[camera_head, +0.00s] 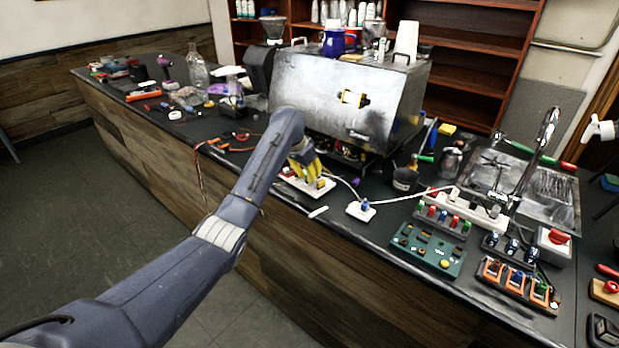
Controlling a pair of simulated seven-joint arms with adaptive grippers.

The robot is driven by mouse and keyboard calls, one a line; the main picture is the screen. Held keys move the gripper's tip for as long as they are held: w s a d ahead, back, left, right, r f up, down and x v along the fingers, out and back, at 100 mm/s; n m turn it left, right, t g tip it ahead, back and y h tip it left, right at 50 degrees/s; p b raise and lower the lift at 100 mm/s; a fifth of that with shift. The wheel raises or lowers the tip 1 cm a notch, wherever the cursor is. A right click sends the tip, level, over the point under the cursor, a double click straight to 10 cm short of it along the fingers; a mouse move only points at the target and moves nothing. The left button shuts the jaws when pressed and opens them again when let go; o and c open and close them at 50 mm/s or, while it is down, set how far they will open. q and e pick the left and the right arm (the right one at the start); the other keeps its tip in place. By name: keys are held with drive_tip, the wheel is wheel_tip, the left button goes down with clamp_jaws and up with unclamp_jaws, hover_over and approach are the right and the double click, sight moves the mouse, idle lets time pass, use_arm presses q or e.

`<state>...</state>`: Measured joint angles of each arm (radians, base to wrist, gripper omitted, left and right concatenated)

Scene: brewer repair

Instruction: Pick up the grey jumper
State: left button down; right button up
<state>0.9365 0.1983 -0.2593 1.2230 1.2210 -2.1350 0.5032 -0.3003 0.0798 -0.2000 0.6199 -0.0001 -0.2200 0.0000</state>
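My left arm reaches in from the lower left. Its gripper (310,178), with yellow fingers, points down over a white block (292,181) on the dark counter, in front of the metal brewer (335,98). The fingertips are close to the block's top; contact, and whether they are open or shut, is too small to tell. I cannot make out a grey jumper for certain; it may be hidden by the fingers. A green board (428,250) with small parts lies to the right. My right gripper is not in view.
A white block with a blue plug (361,209) and a cable lies right of the gripper. A small pale strip (318,212) lies near the front edge. Racks of coloured parts (442,219), a sink (535,185) and a tap crowd the right side.

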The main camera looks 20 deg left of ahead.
use_arm(q)
wheel_tip(320, 180, up, 19)
idle(0.5)
idle(0.9)
